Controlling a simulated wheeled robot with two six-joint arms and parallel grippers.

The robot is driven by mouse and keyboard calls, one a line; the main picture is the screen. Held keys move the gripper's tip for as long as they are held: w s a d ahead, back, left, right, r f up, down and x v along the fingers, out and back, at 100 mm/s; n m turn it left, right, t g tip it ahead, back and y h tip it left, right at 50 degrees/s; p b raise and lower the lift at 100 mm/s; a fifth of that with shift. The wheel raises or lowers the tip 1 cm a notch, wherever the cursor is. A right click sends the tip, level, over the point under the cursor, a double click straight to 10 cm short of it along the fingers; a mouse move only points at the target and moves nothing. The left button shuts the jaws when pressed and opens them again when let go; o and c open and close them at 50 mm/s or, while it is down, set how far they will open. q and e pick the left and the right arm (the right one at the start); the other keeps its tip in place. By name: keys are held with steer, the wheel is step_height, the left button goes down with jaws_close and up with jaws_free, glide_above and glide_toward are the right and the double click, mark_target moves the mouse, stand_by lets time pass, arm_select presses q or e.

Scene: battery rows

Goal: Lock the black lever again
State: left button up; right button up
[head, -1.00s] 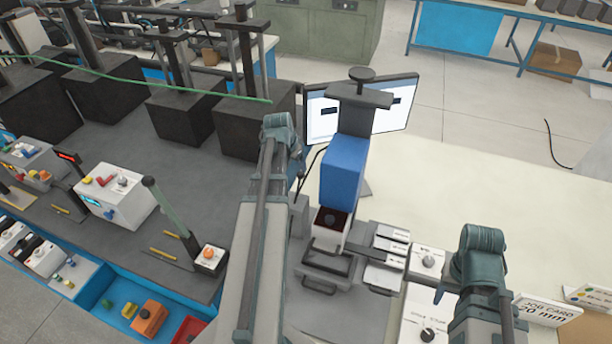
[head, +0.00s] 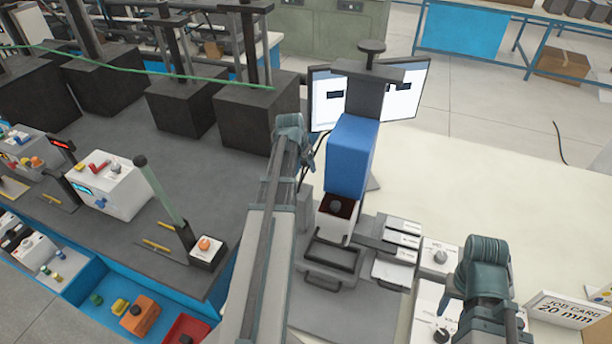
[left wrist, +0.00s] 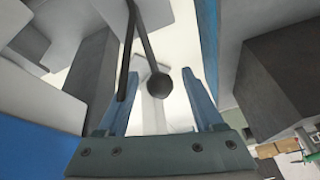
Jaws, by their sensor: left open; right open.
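The black lever (left wrist: 139,45) shows in the left wrist view as a thin dark rod ending in a round ball knob (left wrist: 160,83). The knob appears between the two blue fingers of my open left gripper (left wrist: 160,82), with no finger visibly touching it. In the head view my left gripper (head: 309,158) is at the left side of the blue press head (head: 350,157). The lever is hard to make out there, partly hidden by my arm. My right gripper (head: 446,298) is low at the right, near the control boxes, mostly hidden by its wrist.
Below the press head are a dark square opening (head: 337,206) and a tray with a handle (head: 329,263). Control boxes with knobs (head: 440,256) stand to the right, near a job card (head: 566,312). A monitor (head: 407,95) stands behind.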

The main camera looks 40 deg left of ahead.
arm_select(q)
steer(key=b+x, duration=0.2)
steer(key=x, duration=0.1)
steer(key=shift+w+f, duration=0.1)
arm_select(e)
step_height(320, 180, down, 3)
arm_select(q)
steer(key=shift+c, duration=0.2)
jaws_close()
stand_by(1.1)
